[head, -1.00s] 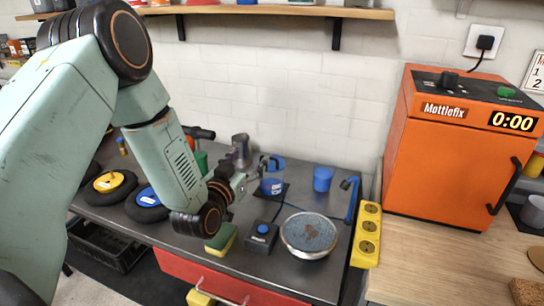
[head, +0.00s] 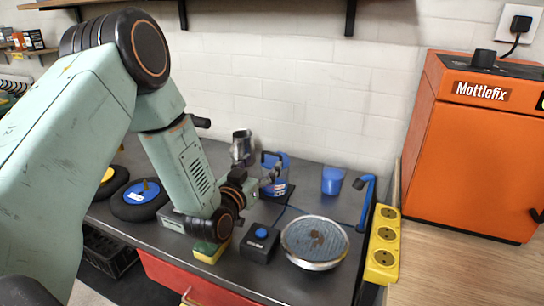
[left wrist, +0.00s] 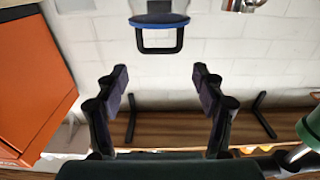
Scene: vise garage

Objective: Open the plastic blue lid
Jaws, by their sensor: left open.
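A blue container (head: 277,188) with a blue top stands on the metal bench in the head view, partly behind my left gripper. In the left wrist view a blue round edge, seemingly its lid (left wrist: 159,20), shows at top centre with a dark loop handle (left wrist: 160,49). My left gripper (head: 268,183) is beside the container at its left. In the left wrist view the left gripper's fingers (left wrist: 160,80) are spread and empty, with the loop ahead and between them. I cannot tell whether the fingers touch the container. My right gripper is not in view.
A blue cup (head: 332,181) stands right of the container. In front are a black box with a blue button (head: 260,242), a round dish (head: 314,243) and a sponge (head: 210,250). A metal jug (head: 242,147) stands behind. A yellow socket strip (head: 383,245) lies right.

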